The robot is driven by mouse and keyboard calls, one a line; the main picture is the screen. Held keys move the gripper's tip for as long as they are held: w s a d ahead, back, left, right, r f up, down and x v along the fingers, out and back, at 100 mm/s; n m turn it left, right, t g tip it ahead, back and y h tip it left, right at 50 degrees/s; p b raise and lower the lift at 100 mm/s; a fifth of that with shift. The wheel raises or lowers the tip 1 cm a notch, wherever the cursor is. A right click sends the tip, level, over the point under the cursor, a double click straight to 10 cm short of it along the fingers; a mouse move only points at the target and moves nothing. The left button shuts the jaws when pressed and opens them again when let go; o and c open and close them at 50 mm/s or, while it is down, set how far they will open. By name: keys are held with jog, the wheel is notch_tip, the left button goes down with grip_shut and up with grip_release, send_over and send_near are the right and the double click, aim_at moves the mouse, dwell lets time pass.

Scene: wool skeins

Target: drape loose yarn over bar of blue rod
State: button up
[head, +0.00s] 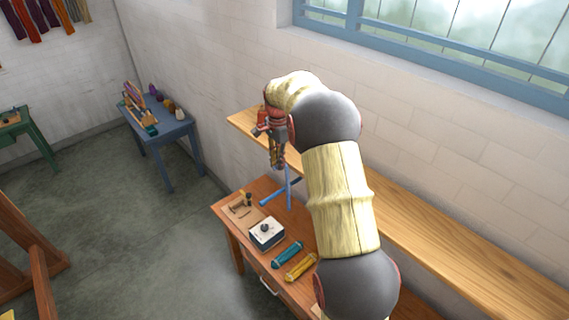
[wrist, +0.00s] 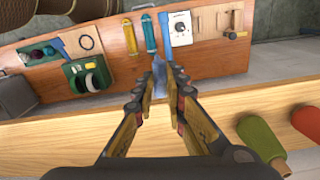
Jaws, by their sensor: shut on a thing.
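My gripper (head: 277,164) hangs above the back of the wooden workbench. In the wrist view its fingertips (wrist: 158,82) are closed together on a blue piece. This looks like the upper part of the blue rod (head: 289,194), which reaches down from the fingers in the head view. A blue crosspiece shows low on the rod, and a blue strip runs right of the fingertips in the wrist view. Whether the rod's lower end touches the bench is unclear. A thin dark loop (wrist: 87,38) lies on the bench; I cannot tell whether it is the loose yarn.
A long wooden shelf (head: 440,245) runs along the wall beside the gripper and carries green and red spools (wrist: 262,138). On the bench are a white box with a knob (head: 267,232), teal (head: 287,254) and yellow (head: 301,266) skeins, and a green tape dispenser (wrist: 88,75).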

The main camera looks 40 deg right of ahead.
jog(key=w+p, duration=0.1)
jog(key=w, duration=0.7)
jog(key=shift+a+f, duration=0.35)
jog(key=shift+f, duration=0.1)
jog(key=shift+f, duration=0.15)
notch_tip(320, 180, down, 9)
jog(key=w+b, duration=0.1)
jog(key=b, duration=0.2)
jog(key=shift+w+b, duration=0.3)
jog(key=shift+b, duration=0.1)
jog(key=shift+f, duration=0.15)
notch_tip(320, 180, down, 16)
jog(key=s+b, duration=0.1)
jog(key=b, duration=0.8)
jog(key=shift+s+f, duration=0.25)
jog(key=shift+s, duration=0.05)
dwell(0.4)
jog(key=o, duration=0.9)
jog(key=shift+o, duration=0.7)
